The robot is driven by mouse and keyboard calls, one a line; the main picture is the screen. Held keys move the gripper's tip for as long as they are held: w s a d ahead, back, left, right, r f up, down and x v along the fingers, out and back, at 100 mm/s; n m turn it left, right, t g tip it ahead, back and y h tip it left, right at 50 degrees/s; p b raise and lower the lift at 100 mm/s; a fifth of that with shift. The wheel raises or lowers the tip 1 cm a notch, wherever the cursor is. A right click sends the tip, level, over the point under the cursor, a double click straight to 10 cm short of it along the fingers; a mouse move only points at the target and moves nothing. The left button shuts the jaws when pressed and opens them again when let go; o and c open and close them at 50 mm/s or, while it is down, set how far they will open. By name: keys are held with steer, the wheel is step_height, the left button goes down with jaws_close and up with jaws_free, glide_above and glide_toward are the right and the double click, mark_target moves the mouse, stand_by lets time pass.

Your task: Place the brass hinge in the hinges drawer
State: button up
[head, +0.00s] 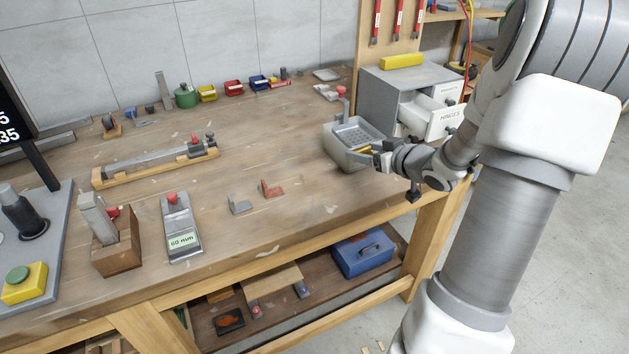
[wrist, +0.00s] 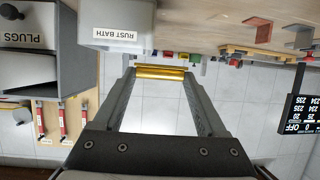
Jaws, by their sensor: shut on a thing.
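The brass hinge (wrist: 160,72) is a shiny gold piece held crosswise between my fingertips in the wrist view. It shows as a small yellow strip (head: 366,151) in the head view. My gripper (head: 374,150) is shut on it, beside the right front of the grey bath bin, left of the cabinet. The hinges drawer (head: 437,120) is the white-fronted drawer labelled HINGES in the grey cabinet (head: 378,98); it stands pulled out, behind and right of my gripper. Its inside is mostly hidden in the head view.
The grey bin labelled RUST BATH (wrist: 115,36) holds a perforated tray (head: 357,132) and stands close to my gripper. A yellow block (head: 402,61) lies on the cabinet top. The bench middle is mostly clear.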

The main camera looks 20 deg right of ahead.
steer(key=b, duration=0.5)
glide_above(319, 183)
step_height(319, 183, down, 7)
steer(key=shift+a+f, duration=0.1)
steer(key=shift+a, duration=0.05)
steer(key=shift+f+b, duration=0.4)
steer(key=shift+f, duration=1.3)
steer(key=shift+f, duration=0.25)
steer(key=o, duration=1.3)
